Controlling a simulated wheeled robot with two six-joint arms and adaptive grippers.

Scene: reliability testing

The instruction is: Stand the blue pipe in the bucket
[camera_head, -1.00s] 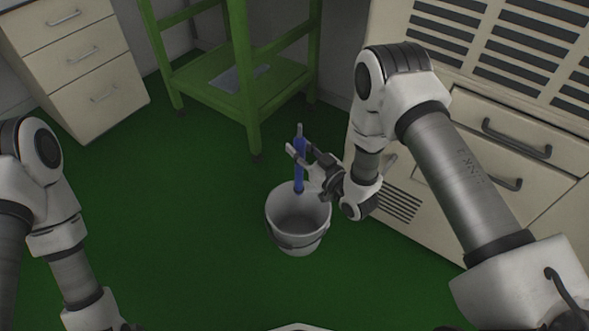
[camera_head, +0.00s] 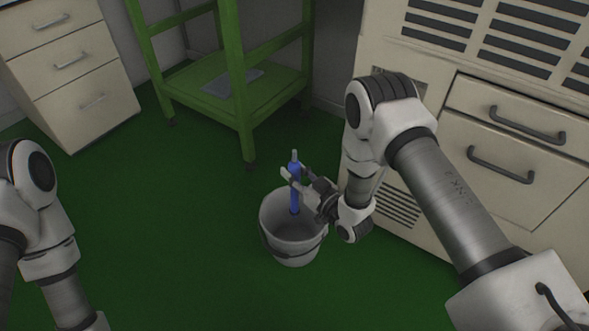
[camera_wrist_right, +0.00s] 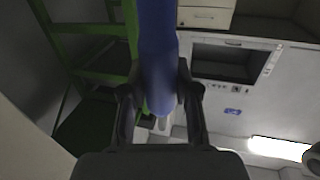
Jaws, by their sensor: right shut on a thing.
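The blue pipe (camera_head: 295,202) is upright, with a grey top end. My right gripper (camera_head: 297,176) is shut on its upper part. The pipe's lower end shows against the inside of the grey bucket (camera_head: 291,249), below the line of the back rim. I cannot tell whether it touches the bottom. The bucket stands upright on the floor. In the right wrist view, the pipe (camera_wrist_right: 157,45) runs between the fingers of my right gripper (camera_wrist_right: 160,98). My left arm is at the left edge; its gripper is out of view.
A green shelf frame (camera_head: 240,90) with a grey flat item (camera_head: 233,82) on its lower board stands behind the bucket. A beige cabinet (camera_head: 520,190) with handles is close on the right. A drawer unit (camera_head: 75,75) is at back left. The green floor left of the bucket is clear.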

